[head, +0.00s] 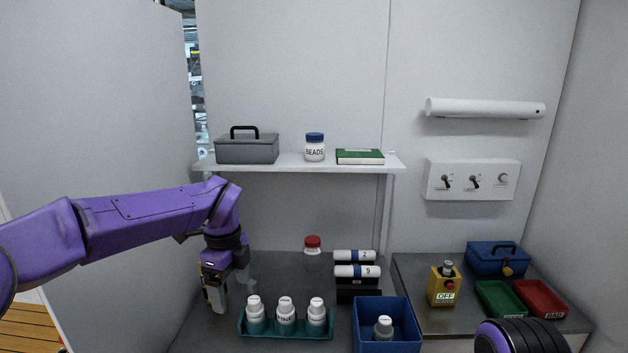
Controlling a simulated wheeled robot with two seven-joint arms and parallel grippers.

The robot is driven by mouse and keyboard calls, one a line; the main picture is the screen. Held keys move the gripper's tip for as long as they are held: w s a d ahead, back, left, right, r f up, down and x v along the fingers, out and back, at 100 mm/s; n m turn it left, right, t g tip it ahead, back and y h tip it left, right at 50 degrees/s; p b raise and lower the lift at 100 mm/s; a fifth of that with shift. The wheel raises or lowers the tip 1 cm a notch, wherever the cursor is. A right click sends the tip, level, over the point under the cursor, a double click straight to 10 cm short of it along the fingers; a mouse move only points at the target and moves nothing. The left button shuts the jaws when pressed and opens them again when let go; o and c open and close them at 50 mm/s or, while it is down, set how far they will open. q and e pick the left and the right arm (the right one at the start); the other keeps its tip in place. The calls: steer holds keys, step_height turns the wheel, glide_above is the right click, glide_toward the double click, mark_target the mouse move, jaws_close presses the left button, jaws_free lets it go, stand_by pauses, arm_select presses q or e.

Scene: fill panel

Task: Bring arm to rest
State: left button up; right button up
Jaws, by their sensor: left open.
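My left arm comes in from the left, and its gripper (216,294) points down over the left part of the grey worktop (290,275). The gripper is open and nothing shows between its fingers. It is left of a teal tray (287,334) that holds three white bottles (286,310) in a row. I cannot tell how high the fingertips are above the worktop. A purple and black part of my right arm shows at the bottom right; its gripper is out of view.
A blue bin (409,344) with a white bottle (383,328) stands right of the tray. Behind are a red-capped jar (313,246) and numbered rolls (355,271). A shelf (300,168) hangs above.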

arm_select(q)
steer(key=a+f+m+t+y, duration=0.3)
steer(key=a+f+m+y, duration=0.4)
steer(key=m, duration=0.5)
steer(key=s+a+f+m+t+y+b, duration=0.1)
steer(key=s+a+f+m+t+b, duration=0.1)
steer(key=f+m, duration=0.65)
steer(key=s+a+f+m+t+b, duration=0.2)
steer(key=s+f+m, duration=0.1)
steer(key=f+m, duration=0.5)
steer(key=s+a+f+m+g+h+b, duration=0.1)
steer(key=s+f+m+g+h+b, duration=0.1)
steer(key=s+f+m, duration=0.5)
steer(key=s+a+f+m+g+h+b, duration=0.1)
steer(key=s+f+m+b, duration=0.3)
steer(key=s+f, duration=1.2)
steer(key=s+m+h, duration=0.1)
steer(key=s+m, duration=0.3)
steer(key=s, duration=0.5)
steer(key=shift+s+f+g+h, duration=0.15)
steer(key=shift+f+g+h, duration=0.15)
steer(key=shift+f+g, duration=0.1)
arm_select(e)
step_height(320, 180, down, 10)
arm_select(q)
steer(key=shift+r, duration=0.1)
steer(key=shift+c, duration=0.3)
arm_select(e)
steer(key=shift+c, duration=0.4)
